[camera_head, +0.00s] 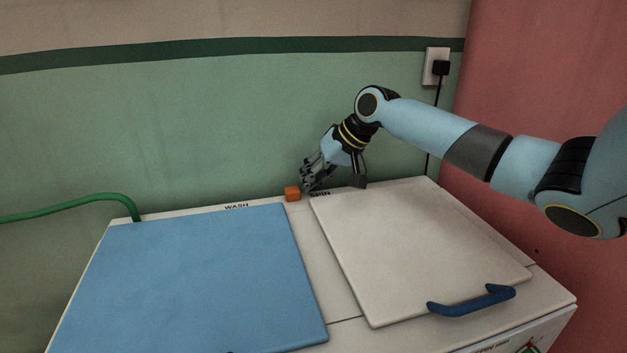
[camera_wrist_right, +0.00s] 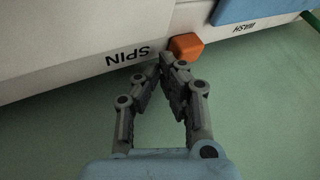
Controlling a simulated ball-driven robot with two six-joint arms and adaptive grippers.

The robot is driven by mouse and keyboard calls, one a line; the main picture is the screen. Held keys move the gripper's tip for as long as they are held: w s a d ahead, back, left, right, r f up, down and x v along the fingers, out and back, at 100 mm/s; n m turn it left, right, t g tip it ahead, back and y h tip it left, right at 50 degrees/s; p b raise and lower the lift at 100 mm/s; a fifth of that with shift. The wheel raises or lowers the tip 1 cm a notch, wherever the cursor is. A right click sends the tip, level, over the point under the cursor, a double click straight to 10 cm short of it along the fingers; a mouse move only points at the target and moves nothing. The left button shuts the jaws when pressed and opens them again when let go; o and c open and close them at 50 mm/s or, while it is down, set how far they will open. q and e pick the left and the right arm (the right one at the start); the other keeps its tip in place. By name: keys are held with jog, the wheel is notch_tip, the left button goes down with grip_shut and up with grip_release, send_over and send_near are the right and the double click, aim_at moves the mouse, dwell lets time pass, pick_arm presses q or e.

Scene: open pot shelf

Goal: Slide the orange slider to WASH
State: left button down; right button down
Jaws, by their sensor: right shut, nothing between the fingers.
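The orange slider (camera_head: 292,194) sits at the back edge of the washing machine top, between the WASH label (camera_head: 236,206) and the SPIN label (camera_head: 320,194), close to SPIN. My right gripper (camera_head: 306,184) is just right of the slider, on its SPIN side, with its fingers shut and nothing held. In the right wrist view the slider (camera_wrist_right: 186,46) is just beyond the fingertips (camera_wrist_right: 168,58); I cannot tell whether they touch it. The SPIN label (camera_wrist_right: 128,57) and the WASH label (camera_wrist_right: 243,29) also show there. My left gripper is out of view.
A blue lid (camera_head: 190,275) covers the left of the machine, and a white lid (camera_head: 420,250) with a blue handle (camera_head: 470,301) covers the right. A green hose (camera_head: 70,210) enters at the left. The green wall (camera_head: 200,130) stands close behind. A plug (camera_head: 440,68) is in the wall socket.

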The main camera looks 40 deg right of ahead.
aim_at(285, 188)
jog(key=w+a+p, duration=0.2)
jog(key=a, duration=0.1)
jog(key=w+a, duration=0.1)
jog(key=a, duration=0.1)
jog(key=shift+r+p, duration=0.2)
jog(key=shift+p, duration=0.2)
jog(key=shift+w+a+f, duration=0.1)
jog(key=shift+a+f, duration=0.05)
jog(key=shift+a, duration=0.25)
